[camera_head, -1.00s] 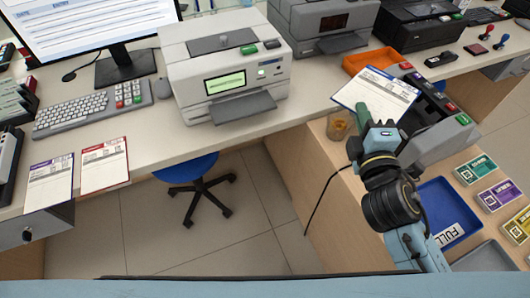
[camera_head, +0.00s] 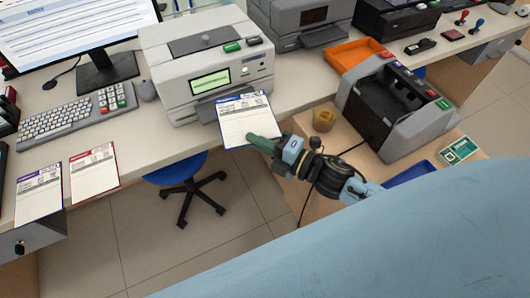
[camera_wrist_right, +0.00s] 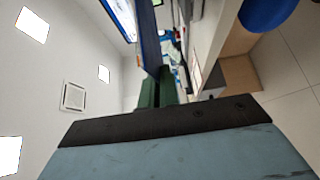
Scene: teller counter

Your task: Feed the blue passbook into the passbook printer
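The blue passbook (camera_head: 246,117), an open white page with a blue header and blue edge, is tilted in front of the passbook printer (camera_head: 208,68). My right gripper (camera_head: 253,138) is shut on its near edge with green fingers. In the right wrist view the passbook (camera_wrist_right: 149,38) shows nearly edge-on as a dark blue strip between the fingers (camera_wrist_right: 157,94). The printer has a lit green display, and its grey front tray (camera_head: 210,105) is partly hidden behind the passbook. I cannot tell whether the passbook touches the tray. My left gripper is not in view.
A purple-headed booklet (camera_head: 40,194) and a red one (camera_head: 93,172) lie at the left, near the keyboard (camera_head: 75,116). An orange tray (camera_head: 350,55), a brown cup (camera_head: 323,120) and a grey counting machine (camera_head: 398,108) are at the right. A blue stool (camera_head: 178,168) stands below.

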